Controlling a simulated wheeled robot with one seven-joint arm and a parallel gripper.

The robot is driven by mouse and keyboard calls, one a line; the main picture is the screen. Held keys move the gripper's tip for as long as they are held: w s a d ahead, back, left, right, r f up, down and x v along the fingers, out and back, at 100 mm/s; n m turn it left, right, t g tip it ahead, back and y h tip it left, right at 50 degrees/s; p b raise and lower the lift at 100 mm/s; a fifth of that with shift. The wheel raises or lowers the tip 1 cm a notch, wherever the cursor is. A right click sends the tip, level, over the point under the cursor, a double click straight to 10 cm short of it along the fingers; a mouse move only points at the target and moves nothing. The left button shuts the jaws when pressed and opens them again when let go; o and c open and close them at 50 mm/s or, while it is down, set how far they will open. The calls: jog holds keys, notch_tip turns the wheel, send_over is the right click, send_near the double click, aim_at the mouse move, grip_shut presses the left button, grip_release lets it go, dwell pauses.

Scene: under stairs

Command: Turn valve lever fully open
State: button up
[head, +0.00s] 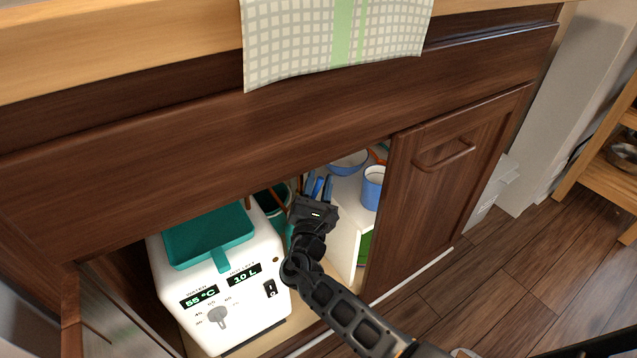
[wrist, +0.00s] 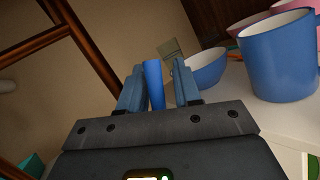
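A blue bar (wrist: 153,84), which looks like the valve lever, stands upright between the two fingers of my gripper (wrist: 158,88) in the wrist view. It is close to the left finger, and a gap shows between it and the right finger. The fingers are apart, not closed on it. In the head view my gripper (head: 319,188) reaches into the open cupboard, between the white water heater and the white shelf. The lever is hard to tell from the blue fingers there. The valve body is hidden.
The white heater (head: 262,305) with a green top stands to the left. A blue mug (head: 373,188) and blue bowl (wrist: 206,70) stand on the white shelf (head: 345,215) to the right. Copper-brown pipes (wrist: 82,42) run at the left. The cupboard door (head: 440,185) is at the right.

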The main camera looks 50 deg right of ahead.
jog(key=shift+w+r, duration=0.15)
jog(key=shift+r, duration=0.1)
